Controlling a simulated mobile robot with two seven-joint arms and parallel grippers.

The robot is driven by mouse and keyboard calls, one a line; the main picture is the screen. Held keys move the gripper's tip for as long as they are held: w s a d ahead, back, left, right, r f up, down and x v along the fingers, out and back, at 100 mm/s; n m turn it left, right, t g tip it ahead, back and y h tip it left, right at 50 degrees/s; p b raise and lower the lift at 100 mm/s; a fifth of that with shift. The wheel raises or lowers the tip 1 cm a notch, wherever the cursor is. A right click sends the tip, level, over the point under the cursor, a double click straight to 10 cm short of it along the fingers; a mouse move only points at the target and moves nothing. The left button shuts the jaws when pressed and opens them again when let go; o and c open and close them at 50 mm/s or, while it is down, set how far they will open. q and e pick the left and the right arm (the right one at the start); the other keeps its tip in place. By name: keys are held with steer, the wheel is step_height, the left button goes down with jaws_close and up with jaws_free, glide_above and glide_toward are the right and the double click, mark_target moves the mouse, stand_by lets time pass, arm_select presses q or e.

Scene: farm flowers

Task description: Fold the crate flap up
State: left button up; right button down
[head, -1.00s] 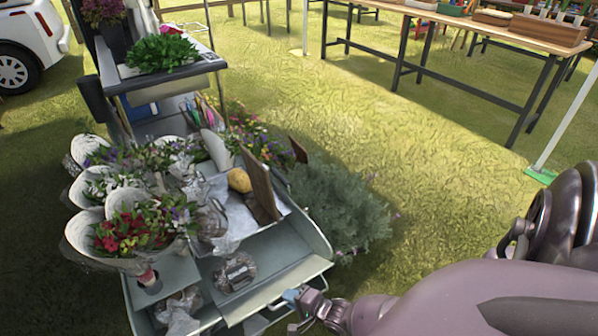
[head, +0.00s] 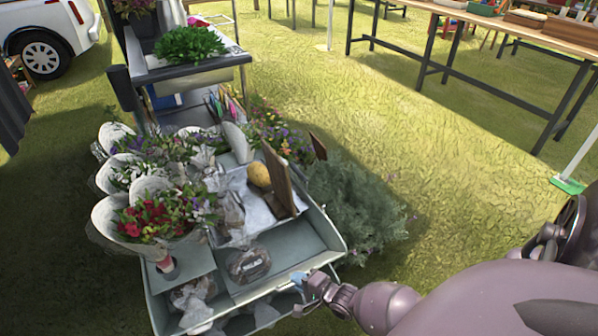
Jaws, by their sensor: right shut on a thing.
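A grey crate (head: 318,222) stands at the lower centre of the head view, with its front edge towards me. Its flap (head: 270,287) runs along the front right edge; its exact angle is hard to tell. My right gripper (head: 301,283) is at the flap's outer edge, near the right front corner, and is shut on it. The fingertips are small and partly hidden against the edge. My left gripper is not in view.
Wrapped bouquets (head: 150,215), a brown bagged loaf (head: 248,264), a yellow loaf (head: 259,176) and an upright brown board (head: 277,180) crowd the crate. A leafy bush (head: 355,205) stands right of it. Open grass lies beyond, towards a long table (head: 500,38).

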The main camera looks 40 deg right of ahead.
steer(key=c, duration=1.2)
jaws_free()
steer(key=shift+w+r, duration=0.2)
steer(key=shift+r, duration=0.05)
steer(key=shift+c, duration=0.2)
steer(key=shift+o, duration=0.3)
steer(key=shift+s+f, duration=0.1)
steer(key=shift+s, duration=0.1)
steer(key=p+v, duration=0.2)
steer(key=v, duration=0.8)
steer(key=shift+s+r, duration=0.25)
steer(key=shift+s, duration=0.05)
steer(key=shift+d, duration=0.1)
